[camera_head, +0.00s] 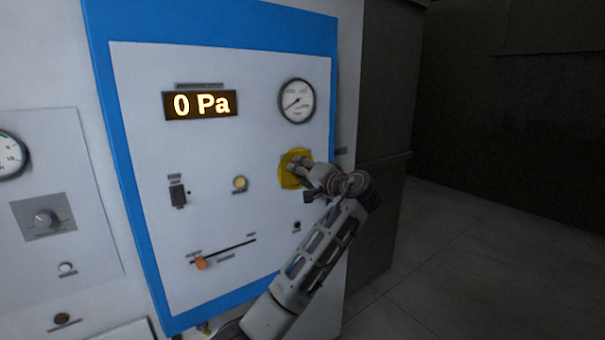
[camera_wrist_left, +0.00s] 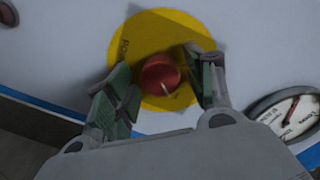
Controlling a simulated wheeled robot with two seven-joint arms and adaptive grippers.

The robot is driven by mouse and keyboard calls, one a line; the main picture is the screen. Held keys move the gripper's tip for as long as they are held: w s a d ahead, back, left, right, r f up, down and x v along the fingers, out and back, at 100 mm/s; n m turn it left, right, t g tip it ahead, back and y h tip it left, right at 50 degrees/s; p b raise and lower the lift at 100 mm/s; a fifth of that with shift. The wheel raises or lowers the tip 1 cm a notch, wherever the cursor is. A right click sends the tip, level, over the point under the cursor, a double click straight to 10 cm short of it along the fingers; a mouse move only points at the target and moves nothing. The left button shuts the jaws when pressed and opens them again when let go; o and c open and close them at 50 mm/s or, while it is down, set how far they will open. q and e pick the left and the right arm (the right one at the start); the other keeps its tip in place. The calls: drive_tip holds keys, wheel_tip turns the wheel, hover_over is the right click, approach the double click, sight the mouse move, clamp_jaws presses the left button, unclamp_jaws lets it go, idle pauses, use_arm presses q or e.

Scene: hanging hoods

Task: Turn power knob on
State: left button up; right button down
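A red round knob (camera_wrist_left: 160,75) with a pale mark sits on a yellow disc (camera_wrist_left: 185,35) in the left wrist view. My left gripper (camera_wrist_left: 160,82) is open, with one green-padded finger on each side of the knob. A gap shows at the left finger; I cannot tell whether the right finger touches. The left gripper also shows in the head view (camera_head: 299,166), in front of the disc. My right gripper is in neither view.
The blue-edged panel (camera_head: 140,150) carries a lit "0 Pa" display (camera_head: 200,104), a round gauge (camera_head: 297,101), a black switch (camera_head: 178,195), a yellowish button (camera_head: 240,184) and an orange slider (camera_head: 201,263). A dark cabinet (camera_head: 385,110) stands right of it. Floor at far right is clear.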

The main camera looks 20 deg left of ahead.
use_arm(q)
drive_tip(key=shift+d, duration=0.1)
idle(0.3)
drive_tip(key=v, duration=1.1)
drive_tip(key=shift+s+d, duration=0.3)
drive_tip(key=shift+d, duration=0.05)
drive_tip(key=shift+w+r, duration=0.1)
